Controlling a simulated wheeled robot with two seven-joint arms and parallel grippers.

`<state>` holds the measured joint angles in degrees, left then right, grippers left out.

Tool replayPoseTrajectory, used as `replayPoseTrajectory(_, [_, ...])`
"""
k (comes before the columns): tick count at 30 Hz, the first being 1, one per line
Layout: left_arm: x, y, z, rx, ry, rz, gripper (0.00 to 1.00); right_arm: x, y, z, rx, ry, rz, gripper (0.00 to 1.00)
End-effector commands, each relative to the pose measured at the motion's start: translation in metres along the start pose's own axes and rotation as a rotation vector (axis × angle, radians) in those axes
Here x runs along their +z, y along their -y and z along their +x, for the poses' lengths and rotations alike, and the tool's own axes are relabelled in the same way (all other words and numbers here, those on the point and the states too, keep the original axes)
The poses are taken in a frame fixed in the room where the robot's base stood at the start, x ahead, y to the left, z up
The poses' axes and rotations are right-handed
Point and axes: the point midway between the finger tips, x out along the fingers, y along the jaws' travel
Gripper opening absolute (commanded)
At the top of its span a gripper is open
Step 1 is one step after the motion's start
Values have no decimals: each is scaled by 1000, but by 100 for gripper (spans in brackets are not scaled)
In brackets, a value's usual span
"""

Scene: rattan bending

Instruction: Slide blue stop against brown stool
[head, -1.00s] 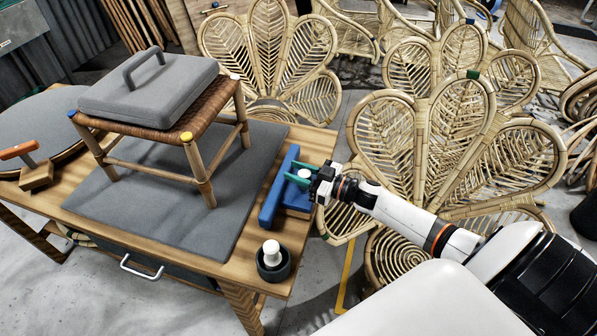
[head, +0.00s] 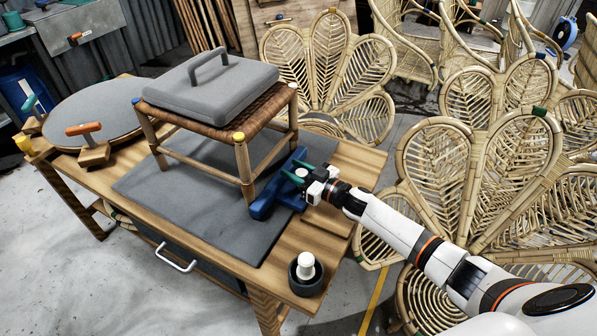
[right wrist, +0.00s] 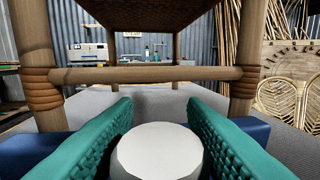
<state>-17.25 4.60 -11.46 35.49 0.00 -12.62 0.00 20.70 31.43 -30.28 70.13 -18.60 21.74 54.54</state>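The brown stool (head: 240,139) stands upright on the grey mat (head: 190,214), with a grey padded block (head: 209,88) with a handle on its woven seat. The blue stop (head: 266,203) lies on the mat with its long bar right beside the stool's near right leg; I cannot tell whether they touch. My right gripper (head: 300,172) has its green fingers closed around the stop's white knob (right wrist: 158,152). In the right wrist view the bar (right wrist: 247,128) shows at both sides, in front of two stool legs and a rail (right wrist: 145,73). My left gripper is out of view.
A dark cup with a white knob (head: 306,266) stands at the wooden table's (head: 326,233) near right corner. A round grey pad (head: 95,112) and an orange-handled clamp (head: 92,145) are at the left. Rattan chairs (head: 440,165) stand close behind and right of the table.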

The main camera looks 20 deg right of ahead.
Motion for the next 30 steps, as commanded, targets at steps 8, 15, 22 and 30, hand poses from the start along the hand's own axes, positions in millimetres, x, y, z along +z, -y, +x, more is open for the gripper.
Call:
replayPoseTrajectory(8, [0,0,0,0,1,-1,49,0,0,0,0,1,-1,56])
replayPoseTrajectory(15, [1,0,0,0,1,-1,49,-1,1,-12,0,-1,-2,56])
replayPoseTrajectory(22, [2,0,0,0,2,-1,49,-2,0,-57,1,-3,0,56])
replayPoseTrajectory(30, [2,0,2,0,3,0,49,-2,0,-106,0,-2,1,56])
